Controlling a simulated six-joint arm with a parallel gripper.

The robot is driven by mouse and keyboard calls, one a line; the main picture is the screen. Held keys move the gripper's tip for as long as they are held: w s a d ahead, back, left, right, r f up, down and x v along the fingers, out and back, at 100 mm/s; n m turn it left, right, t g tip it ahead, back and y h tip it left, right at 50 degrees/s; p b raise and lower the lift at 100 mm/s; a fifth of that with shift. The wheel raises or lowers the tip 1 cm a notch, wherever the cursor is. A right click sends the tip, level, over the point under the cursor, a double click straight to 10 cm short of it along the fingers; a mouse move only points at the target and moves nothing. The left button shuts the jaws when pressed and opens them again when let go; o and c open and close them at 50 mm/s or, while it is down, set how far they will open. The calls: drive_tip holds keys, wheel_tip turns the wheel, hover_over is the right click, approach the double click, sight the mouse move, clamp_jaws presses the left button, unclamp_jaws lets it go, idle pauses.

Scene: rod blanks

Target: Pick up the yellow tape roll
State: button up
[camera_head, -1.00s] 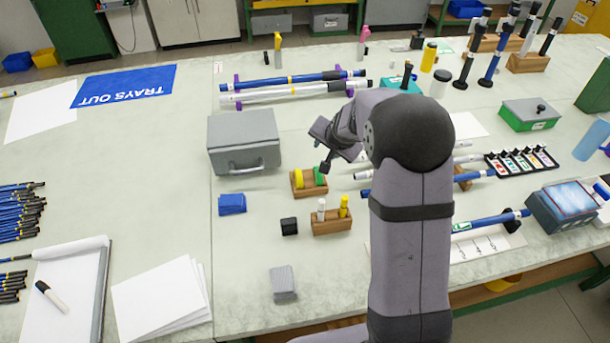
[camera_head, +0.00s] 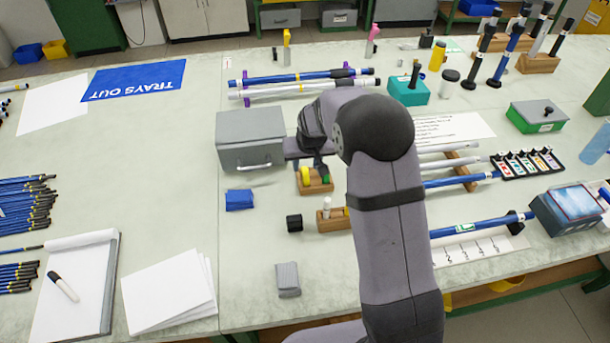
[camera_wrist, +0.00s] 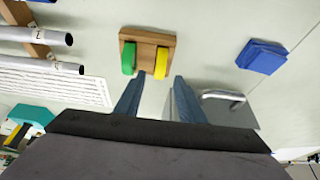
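The yellow tape roll (camera_head: 304,175) stands on edge in a small wooden holder (camera_head: 316,188), beside a green roll (camera_head: 326,179). In the wrist view the yellow roll (camera_wrist: 161,63) is on the right side of the holder (camera_wrist: 147,40) and the green roll (camera_wrist: 129,58) on the left. My gripper (camera_wrist: 159,77) is open and empty, its two blue-grey fingers pointing toward the holder with the yellow roll ahead between their lines. In the head view my gripper (camera_head: 319,168) hovers close over the holder and partly hides it. I cannot tell the exact gap.
A grey metal box (camera_head: 250,150) with a handle stands left of the holder. A blue cloth-like block (camera_head: 239,200), a black cube (camera_head: 294,222) and a second wooden block with a white marker (camera_head: 326,208) are near. White and blue rods lie at right.

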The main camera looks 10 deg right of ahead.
sight(305, 169)
drive_tip(key=shift+f, duration=0.1)
drive_tip(key=shift+p+x, duration=1.2)
drive_tip(key=shift+x, duration=1.3)
clamp_jaws()
